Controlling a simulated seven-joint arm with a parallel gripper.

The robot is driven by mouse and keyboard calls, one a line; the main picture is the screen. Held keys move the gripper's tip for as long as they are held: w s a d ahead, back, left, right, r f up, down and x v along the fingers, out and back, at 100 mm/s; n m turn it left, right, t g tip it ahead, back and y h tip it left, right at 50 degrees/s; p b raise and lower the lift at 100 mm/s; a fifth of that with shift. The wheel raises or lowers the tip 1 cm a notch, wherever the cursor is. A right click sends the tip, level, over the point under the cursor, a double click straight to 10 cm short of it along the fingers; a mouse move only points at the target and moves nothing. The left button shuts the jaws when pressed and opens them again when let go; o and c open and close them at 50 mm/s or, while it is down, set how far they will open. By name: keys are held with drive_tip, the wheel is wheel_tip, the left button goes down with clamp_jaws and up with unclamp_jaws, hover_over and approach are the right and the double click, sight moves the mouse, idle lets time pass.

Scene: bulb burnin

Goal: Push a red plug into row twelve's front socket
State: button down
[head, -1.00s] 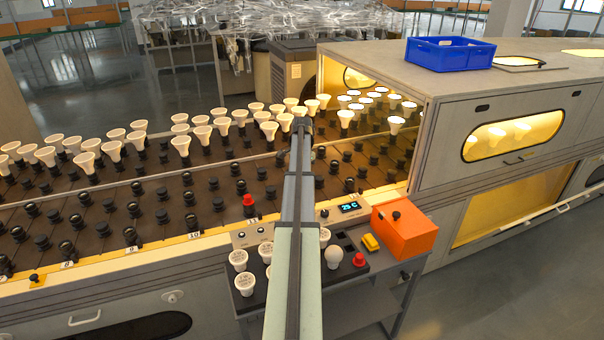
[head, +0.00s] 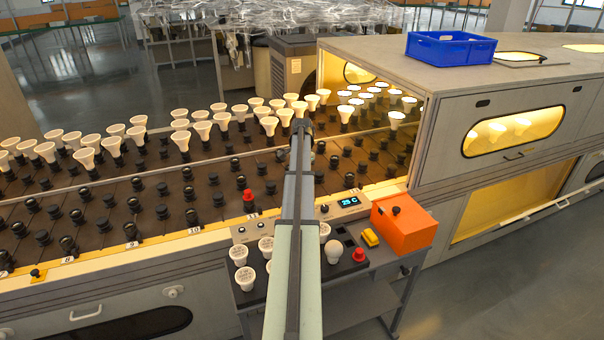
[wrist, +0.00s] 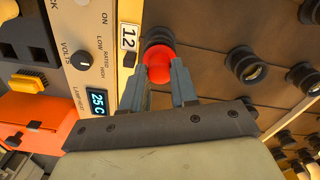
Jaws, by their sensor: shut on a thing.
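In the wrist view my gripper (wrist: 163,80) is shut on a red plug (wrist: 157,60), with one grey finger on each side of it. The plug's rounded red head covers part of a black socket (wrist: 155,36) beside the label 12 (wrist: 129,37). I cannot tell how deep the plug sits in that socket. In the head view my arm hides the gripper, the held plug and row twelve's front socket. Another red plug (head: 248,197) stands in the front socket by the label 11 (head: 252,213). A further red plug (head: 359,254) is on the cart top.
The cart holds white bulbs (head: 245,278), an orange box (head: 403,222) and a yellow piece (head: 370,238). A control panel (head: 343,204) with a display is close to the gripper. Empty black sockets (wrist: 244,68) line the dark bed. Lit bulbs stand near the oven chamber (head: 400,130).

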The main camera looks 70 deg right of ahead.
drive_tip(key=shift+f, duration=0.4)
drive_tip(key=c, duration=0.8)
unclamp_jaws()
wheel_tip(320, 180, up, 14)
drive_tip(key=shift+f, duration=0.1)
drive_tip(key=shift+w, duration=0.1)
